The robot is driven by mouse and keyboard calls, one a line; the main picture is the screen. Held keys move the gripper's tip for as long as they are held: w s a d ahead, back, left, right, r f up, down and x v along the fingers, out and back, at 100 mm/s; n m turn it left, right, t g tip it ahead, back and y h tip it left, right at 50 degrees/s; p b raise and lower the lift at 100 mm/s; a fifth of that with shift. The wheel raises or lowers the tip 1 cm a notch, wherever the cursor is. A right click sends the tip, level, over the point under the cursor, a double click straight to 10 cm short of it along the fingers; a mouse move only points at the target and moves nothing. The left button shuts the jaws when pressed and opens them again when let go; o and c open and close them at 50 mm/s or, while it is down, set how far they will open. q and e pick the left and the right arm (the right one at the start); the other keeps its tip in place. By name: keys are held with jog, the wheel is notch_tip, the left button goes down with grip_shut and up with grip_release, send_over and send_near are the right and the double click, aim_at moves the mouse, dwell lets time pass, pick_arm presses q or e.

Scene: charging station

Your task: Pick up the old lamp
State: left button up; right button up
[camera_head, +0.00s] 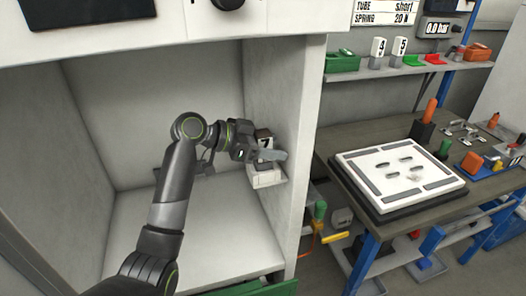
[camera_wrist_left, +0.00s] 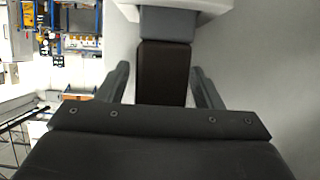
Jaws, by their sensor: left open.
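The old lamp appears to be the dark brown block (camera_wrist_left: 163,75) with a grey part at its far end, in the left wrist view. In the head view a small dark and brown piece (camera_head: 264,138) shows at the white holder (camera_head: 267,178) on the cabinet's inner right wall, partly hidden by my gripper. My left gripper (camera_head: 268,154) is at this piece, inside the cabinet. In the wrist view the fingers of my left gripper (camera_wrist_left: 160,78) stand open on both sides of the block, with a gap on each side. My right gripper is not in view.
The white cabinet (camera_head: 85,110) encloses my left arm with its side walls and top. A workbench (camera_head: 350,150) with a white slotted board (camera_head: 400,174) stands to the right, below a shelf (camera_head: 400,71) with small parts. The cabinet floor (camera_head: 220,240) looks clear.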

pick_arm(q)
jog(key=shift+a, duration=0.1)
grip_shut()
dwell(0.3)
